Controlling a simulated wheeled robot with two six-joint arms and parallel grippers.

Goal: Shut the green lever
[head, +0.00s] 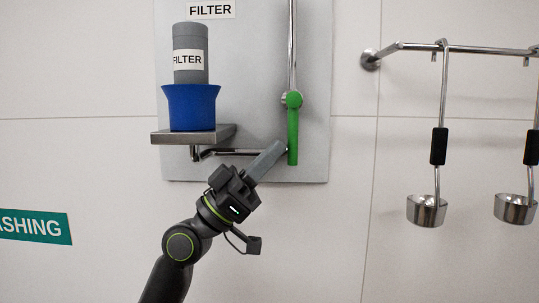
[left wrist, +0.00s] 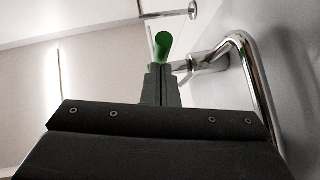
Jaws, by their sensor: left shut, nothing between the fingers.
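The green lever (head: 293,130) hangs straight down from its pivot on the vertical metal pipe, in front of the grey wall panel. My left gripper (head: 281,147) is shut and empty. In the head view its fingertips are at the left side of the lever's lower part; I cannot tell whether they touch it. In the left wrist view the lever's green end (left wrist: 163,45) shows just beyond the shut fingers (left wrist: 160,72), which hide part of it. My right gripper is not in view.
A grey filter cylinder (head: 190,45) stands in a blue funnel (head: 191,105) on a metal shelf (head: 225,134) left of the lever. A bent pipe (head: 232,152) runs below it. Ladles (head: 427,209) hang from a rail (head: 470,49) at right. Bare wall lies between.

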